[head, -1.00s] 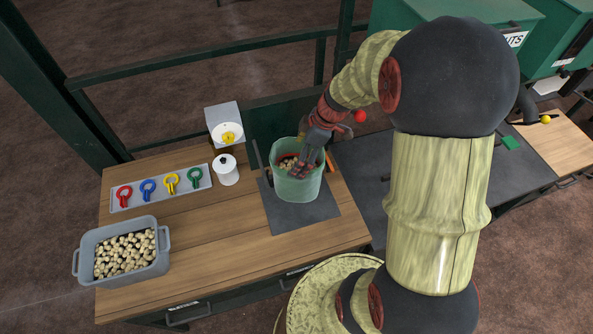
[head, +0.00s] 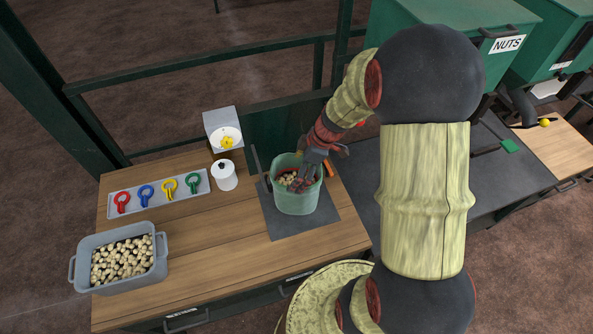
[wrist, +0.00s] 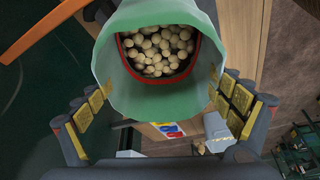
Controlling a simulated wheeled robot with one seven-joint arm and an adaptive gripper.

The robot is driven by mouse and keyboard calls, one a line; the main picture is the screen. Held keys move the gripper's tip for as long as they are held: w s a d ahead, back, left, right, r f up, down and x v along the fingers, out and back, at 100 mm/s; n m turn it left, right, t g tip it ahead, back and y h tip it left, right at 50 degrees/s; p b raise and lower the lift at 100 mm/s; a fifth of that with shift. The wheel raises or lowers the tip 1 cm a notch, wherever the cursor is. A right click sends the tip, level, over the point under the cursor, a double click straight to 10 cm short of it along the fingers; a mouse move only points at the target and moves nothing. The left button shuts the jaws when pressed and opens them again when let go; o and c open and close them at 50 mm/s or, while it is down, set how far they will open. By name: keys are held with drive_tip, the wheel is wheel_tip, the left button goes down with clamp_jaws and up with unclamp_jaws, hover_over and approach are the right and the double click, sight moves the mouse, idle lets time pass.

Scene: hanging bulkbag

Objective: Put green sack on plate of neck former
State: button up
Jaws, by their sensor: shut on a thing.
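The green sack (head: 296,199) is a pale green, open-topped, bucket-like bag with beige nuts inside. In the head view it stands upright over a dark grey square plate (head: 275,224) on the wooden bench; I cannot tell whether its base touches the plate. My gripper (head: 312,178) reaches down at the sack's right rim and is shut on the sack. In the wrist view the sack (wrist: 110,60) is between the finger pads, its mouth facing the camera, with a red band around the nuts. I cannot pick out the neck former with certainty.
A grey bin of nuts (head: 81,258) stands at the bench's front left. Behind it are a tray (head: 113,212) of coloured clips, a white pot (head: 225,180) and a dial scale (head: 211,120). An orange strip lies right of the sack. Bench front centre is clear.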

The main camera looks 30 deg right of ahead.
drive_tip(key=o, duration=1.8)
drive_tip(key=shift+r, duration=0.15)
drive_tip(key=p+v, duration=0.1)
drive_tip(key=v, duration=1.1)
drive_tip(key=s+a+r+m+t+h, duration=0.3)
drive_tip(key=s+a+r+m, duration=0.8)
drive_tip(key=s+a+r, duration=0.2)
wheel_tip(320, 180, up, 3)
drive_tip(key=shift+s+a+r+h, duration=0.25)
drive_tip(key=shift+s+h, duration=0.15)
drive_tip(key=shift+s, duration=0.55)
